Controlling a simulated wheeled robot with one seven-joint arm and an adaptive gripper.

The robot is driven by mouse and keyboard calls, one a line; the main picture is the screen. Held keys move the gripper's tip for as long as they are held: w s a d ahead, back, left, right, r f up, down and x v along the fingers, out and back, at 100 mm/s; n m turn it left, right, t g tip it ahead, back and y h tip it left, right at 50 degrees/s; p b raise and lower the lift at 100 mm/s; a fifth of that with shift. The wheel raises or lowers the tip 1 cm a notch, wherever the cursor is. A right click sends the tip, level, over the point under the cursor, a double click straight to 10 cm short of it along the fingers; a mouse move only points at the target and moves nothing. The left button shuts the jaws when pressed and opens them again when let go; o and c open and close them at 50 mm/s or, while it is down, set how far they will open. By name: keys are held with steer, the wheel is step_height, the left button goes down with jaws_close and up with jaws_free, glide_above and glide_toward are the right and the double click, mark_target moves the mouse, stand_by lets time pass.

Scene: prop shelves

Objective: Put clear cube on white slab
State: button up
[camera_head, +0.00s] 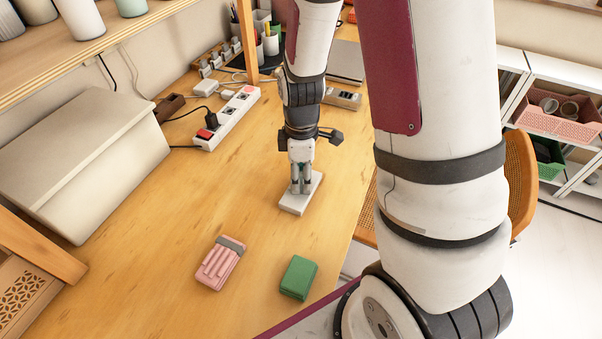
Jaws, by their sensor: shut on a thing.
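The white slab (292,206) lies flat on the wooden table, near its right edge. My gripper (301,188) points down directly over the slab, with its fingertips at or just above the slab's top. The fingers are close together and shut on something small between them. The clear cube itself cannot be made out; the fingers hide most of what they hold. I cannot tell whether the held thing touches the slab.
A pink case (220,265) and a green block (298,278) lie on the table in front of the slab. A large beige box (80,165) stands at the left. A power strip (228,118) with cables lies behind. Bare table surrounds the slab's left side.

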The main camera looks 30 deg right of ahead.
mark_target(301, 174)
steer(key=shift+f, duration=0.1)
steer(key=o, duration=1.4)
step_height(301, 174, up, 13)
steer(key=p, duration=0.1)
steer(key=s+a+r+m+t, duration=0.1)
steer(key=s+r+m, duration=0.3)
steer(key=s, duration=0.2)
steer(key=s+a+r+m+t, duration=0.1)
steer(key=s+a+r+m, duration=0.1)
steer(key=s+r+m, duration=0.2)
steer(key=s+a+r+m+t, duration=0.1)
steer(key=s+r+m, duration=0.3)
steer(key=s, duration=0.4)
steer(key=shift+s+a+r+t, duration=0.3)
steer(key=shift+a+r, duration=0.15)
steer(key=shift+r, duration=0.25)
